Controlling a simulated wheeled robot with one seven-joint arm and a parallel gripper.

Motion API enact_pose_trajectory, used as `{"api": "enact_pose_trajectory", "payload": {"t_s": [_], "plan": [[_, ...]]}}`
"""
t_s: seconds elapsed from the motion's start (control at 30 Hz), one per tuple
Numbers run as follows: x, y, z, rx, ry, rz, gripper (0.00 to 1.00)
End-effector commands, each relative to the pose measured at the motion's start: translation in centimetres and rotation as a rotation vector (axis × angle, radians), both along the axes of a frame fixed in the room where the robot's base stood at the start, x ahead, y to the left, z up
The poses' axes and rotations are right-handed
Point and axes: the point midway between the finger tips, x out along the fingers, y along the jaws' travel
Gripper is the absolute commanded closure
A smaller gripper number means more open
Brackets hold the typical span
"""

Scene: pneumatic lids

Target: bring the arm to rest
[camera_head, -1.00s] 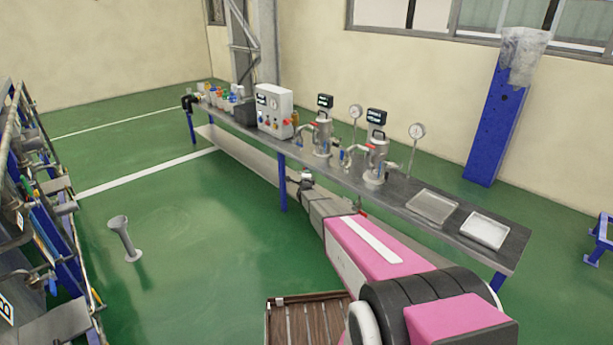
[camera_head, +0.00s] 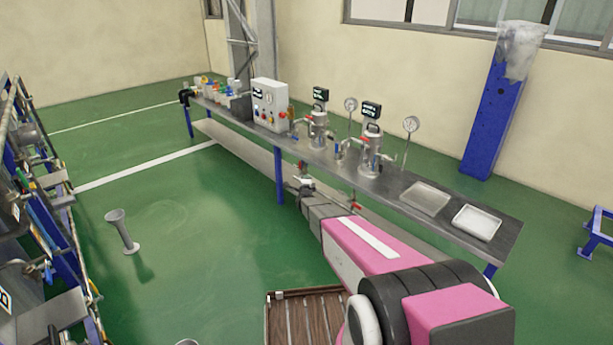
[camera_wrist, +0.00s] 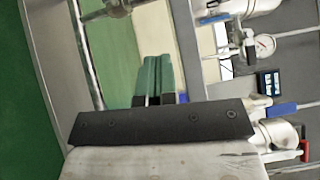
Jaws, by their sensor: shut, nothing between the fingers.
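My arm, pink and grey, reaches from the lower right of the head view toward the front edge of the long grey bench (camera_head: 330,160). My gripper (camera_head: 303,184) is small there, beside the bench front. In the wrist view my gripper's two dark green fingers (camera_wrist: 155,78) lie side by side, shut with nothing between them. Two metal vessels with displays, a left one (camera_head: 318,130) and a right one (camera_head: 371,155), stand on the bench. In the wrist view, vessels and a gauge (camera_wrist: 264,45) show sideways at the right.
Two trays, one grey (camera_head: 426,198) and one white (camera_head: 476,223), lie at the bench's near end. A control box (camera_head: 270,105) stands farther back. A metal stand (camera_head: 122,232) is on the green floor. A crowded rack (camera_head: 40,220) fills the left edge. Floor between is largely clear.

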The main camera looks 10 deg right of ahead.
Motion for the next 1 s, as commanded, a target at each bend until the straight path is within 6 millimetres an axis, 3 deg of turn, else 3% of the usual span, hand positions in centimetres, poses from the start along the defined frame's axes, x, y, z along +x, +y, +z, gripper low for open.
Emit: {"api": "enact_pose_trajectory", "payload": {"t_s": [0.57, 0.77, 0.87, 1.0], "plan": [[-1.9, 0.2, 0.6, -0.046, 0.057, 0.025, 1.0], [-6.2, 0.7, 2.1, -0.235, 0.277, 0.135, 1.0], [-9.4, 0.9, 2.7, -0.367, 0.416, 0.223, 1.0], [-15.1, 1.0, 3.7, -0.564, 0.618, 0.372, 1.0]]}}
